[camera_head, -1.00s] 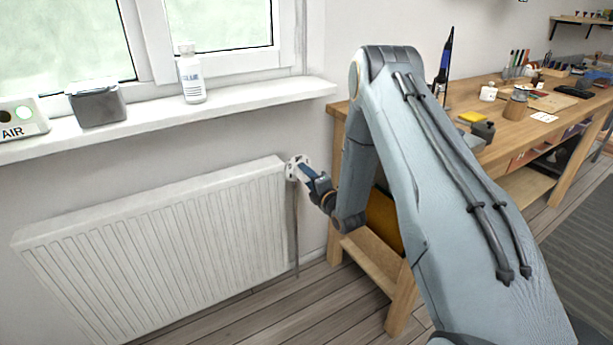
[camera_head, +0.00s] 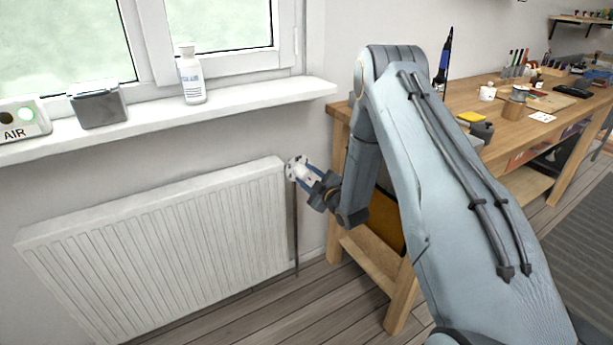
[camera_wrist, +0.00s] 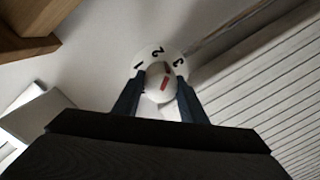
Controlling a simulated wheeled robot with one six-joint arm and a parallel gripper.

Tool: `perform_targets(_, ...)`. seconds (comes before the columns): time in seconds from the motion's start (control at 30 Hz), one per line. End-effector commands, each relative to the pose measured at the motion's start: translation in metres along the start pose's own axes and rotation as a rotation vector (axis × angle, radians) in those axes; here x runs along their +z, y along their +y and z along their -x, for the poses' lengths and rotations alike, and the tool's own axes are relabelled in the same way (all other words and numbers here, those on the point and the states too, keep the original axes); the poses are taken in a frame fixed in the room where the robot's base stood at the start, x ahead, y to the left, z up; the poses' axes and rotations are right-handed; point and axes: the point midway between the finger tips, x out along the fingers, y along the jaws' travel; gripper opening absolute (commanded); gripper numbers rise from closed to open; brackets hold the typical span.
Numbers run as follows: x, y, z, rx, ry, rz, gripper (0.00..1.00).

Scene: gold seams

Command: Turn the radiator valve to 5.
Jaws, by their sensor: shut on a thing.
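The radiator valve (camera_head: 293,168) is a white round knob at the upper right end of the white radiator (camera_head: 160,240). In the wrist view the valve (camera_wrist: 158,84) shows a pale dial with the numerals 1, 2 and 3 in sight and red marks on the knob near its middle. The rest of the dial is hidden by my gripper. My gripper (camera_wrist: 157,88) is shut on the valve knob, with one dark blue finger on each side. In the head view my gripper (camera_head: 308,174) reaches the valve from the right.
A windowsill (camera_head: 240,101) with a white bottle (camera_head: 191,78), a grey box (camera_head: 98,106) and an AIR device (camera_head: 22,122) runs above the radiator. A wooden workbench (camera_head: 470,135) stands close on the right. A thin pipe (camera_head: 296,235) runs down below the valve.

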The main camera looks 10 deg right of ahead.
Motion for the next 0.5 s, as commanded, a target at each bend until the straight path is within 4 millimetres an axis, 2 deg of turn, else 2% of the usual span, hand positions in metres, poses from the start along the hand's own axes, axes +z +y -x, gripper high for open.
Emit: perform_targets(0.5, 0.0021, -0.0005, 0.0005, -0.023, 0.019, -0.488, 0.16)
